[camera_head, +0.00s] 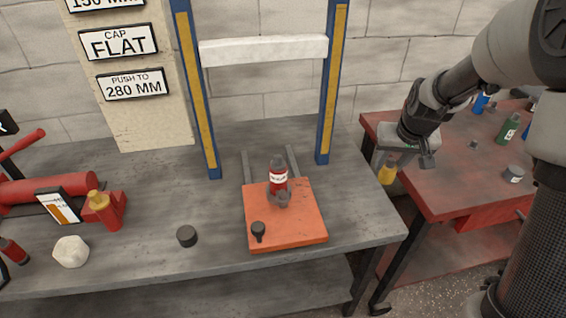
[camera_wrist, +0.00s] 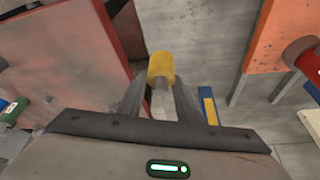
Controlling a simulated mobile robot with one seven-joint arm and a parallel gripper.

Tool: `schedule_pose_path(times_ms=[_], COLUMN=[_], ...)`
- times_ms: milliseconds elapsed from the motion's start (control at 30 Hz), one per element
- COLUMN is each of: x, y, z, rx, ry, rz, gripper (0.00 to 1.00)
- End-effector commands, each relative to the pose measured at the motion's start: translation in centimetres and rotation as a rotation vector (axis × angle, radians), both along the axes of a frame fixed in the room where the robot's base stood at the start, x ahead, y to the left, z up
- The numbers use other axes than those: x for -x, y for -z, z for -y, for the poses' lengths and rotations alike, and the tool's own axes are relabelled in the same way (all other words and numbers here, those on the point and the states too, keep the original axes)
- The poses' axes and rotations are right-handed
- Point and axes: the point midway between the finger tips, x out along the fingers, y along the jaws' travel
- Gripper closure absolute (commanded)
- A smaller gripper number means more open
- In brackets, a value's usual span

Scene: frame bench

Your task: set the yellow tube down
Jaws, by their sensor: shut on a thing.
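The yellow tube (camera_head: 388,172) is held in my gripper (camera_head: 402,158), off any surface. In the head view it hangs between the grey bench and the red table, near the red table's left edge. In the wrist view the yellow tube (camera_wrist: 161,68) shows its rounded yellow end between the two fingers of my gripper (camera_wrist: 160,98), which are shut on it. The tube's part nearer the palm looks pale and is partly hidden by the fingers.
The grey bench (camera_head: 215,225) bears an orange board (camera_head: 305,222) with a red bottle (camera_head: 278,178), under a blue-and-yellow frame (camera_head: 325,140). The red table (camera_head: 450,185) holds a green bottle (camera_head: 508,128) and a grey jar (camera_head: 514,174). A dark puck (camera_head: 187,236) sits left of the board.

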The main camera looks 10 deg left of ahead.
Motion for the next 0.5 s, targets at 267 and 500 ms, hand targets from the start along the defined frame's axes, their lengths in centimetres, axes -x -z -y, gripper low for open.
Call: schedule_pose_path(times_ms=[267, 500], x=[0.0, 0.0], y=[2.3, 6.0], z=[0.0, 0.0], rx=[0.000, 0.000], ry=[0.000, -0.001], rz=[-0.002, 0.000], gripper=[0.97, 0.97])
